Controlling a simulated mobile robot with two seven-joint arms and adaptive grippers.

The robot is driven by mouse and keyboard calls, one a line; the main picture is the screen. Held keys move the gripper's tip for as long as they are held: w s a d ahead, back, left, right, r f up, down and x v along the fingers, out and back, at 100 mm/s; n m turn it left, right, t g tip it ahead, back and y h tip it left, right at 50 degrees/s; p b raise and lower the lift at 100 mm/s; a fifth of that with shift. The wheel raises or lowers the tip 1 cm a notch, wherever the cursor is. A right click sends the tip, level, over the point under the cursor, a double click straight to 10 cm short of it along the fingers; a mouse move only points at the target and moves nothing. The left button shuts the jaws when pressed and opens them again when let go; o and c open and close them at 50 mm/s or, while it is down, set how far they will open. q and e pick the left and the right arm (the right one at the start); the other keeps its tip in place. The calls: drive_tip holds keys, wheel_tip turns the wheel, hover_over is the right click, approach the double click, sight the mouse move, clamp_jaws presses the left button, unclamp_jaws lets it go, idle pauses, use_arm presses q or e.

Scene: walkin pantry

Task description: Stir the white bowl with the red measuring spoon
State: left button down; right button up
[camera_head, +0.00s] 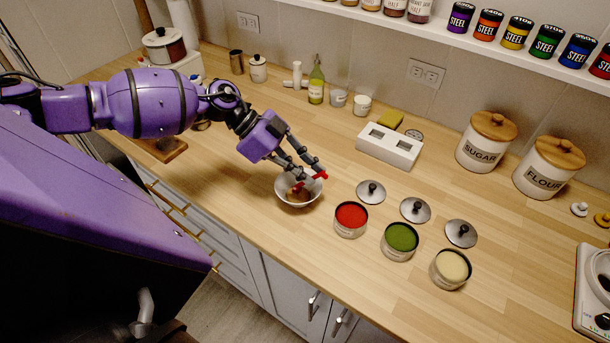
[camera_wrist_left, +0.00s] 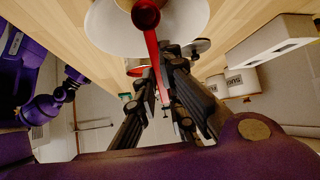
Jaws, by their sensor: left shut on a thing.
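The white bowl (camera_head: 298,199) stands on the wooden counter and holds something brownish. It also shows at the top of the left wrist view (camera_wrist_left: 108,32). My left gripper (camera_head: 318,170) is over the bowl and shut on the red measuring spoon (camera_head: 310,180). In the left wrist view the red measuring spoon (camera_wrist_left: 151,42) runs from between the fingers of the gripper (camera_wrist_left: 166,55) to its round scoop at the bowl. Whether the scoop touches the contents is hard to tell. My right gripper is not in view.
Open tins of red (camera_head: 351,220), green (camera_head: 400,241) and cream (camera_head: 450,268) contents stand right of the bowl, with lids behind them. A white block with two openings (camera_head: 390,147) stands behind. Sugar (camera_head: 485,145) and flour (camera_head: 548,169) canisters stand at the back right.

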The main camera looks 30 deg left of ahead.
use_arm(q)
drive_tip(key=shift+r, duration=3.5)
